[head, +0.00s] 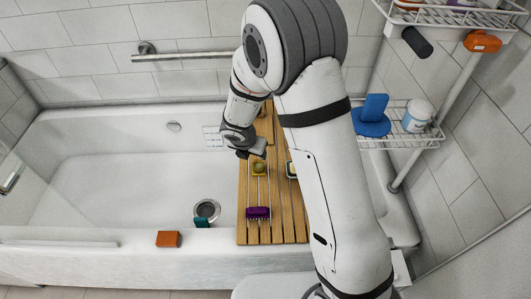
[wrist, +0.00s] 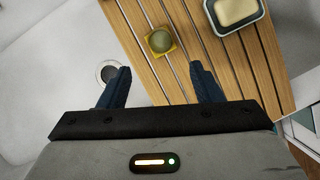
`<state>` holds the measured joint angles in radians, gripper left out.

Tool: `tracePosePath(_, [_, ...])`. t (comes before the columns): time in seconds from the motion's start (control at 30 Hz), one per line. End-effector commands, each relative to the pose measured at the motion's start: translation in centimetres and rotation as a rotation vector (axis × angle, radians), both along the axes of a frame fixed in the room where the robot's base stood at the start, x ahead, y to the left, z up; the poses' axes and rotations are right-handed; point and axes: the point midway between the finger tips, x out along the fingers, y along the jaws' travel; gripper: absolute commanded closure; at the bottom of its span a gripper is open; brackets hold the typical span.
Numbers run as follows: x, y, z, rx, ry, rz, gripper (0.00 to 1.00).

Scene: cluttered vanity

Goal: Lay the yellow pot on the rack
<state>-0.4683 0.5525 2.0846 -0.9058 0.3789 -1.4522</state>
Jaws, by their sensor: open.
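The yellow pot (head: 259,168) is small, with a square yellow rim and a rounded olive top. It stands on the wooden slatted board (head: 246,228) across the bathtub. In the wrist view the pot (wrist: 160,42) lies just beyond my fingertips, roughly centred between them. My gripper (head: 247,151) is above the board, apart from the pot. In the wrist view my gripper (wrist: 160,77) is open, with nothing between its fingers. A white wire shelf (head: 400,138) stands at the right wall. I cannot tell whether the board or this shelf is the rack.
A soap dish (wrist: 213,27) with cream soap sits beside the pot. A purple item (head: 258,212) lies near the board's front. The wire shelf holds a blue item (head: 373,118) and a white jar (head: 417,115). An orange block (head: 168,239) sits on the tub rim.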

Motion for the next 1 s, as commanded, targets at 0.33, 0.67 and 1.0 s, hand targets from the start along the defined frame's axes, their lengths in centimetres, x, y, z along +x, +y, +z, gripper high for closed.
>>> tracePosePath(0.33, [-0.8,-3.9,4.8,0.090,-0.054,-0.329,0.41])
tracePosePath(0.67, [-9.5,-14.5,15.9,0.429,-0.184,-1.449,0.41])
tracePosePath(1.0, [-20.6,-17.7,20.9,0.744,-0.186,-2.416,0.41])
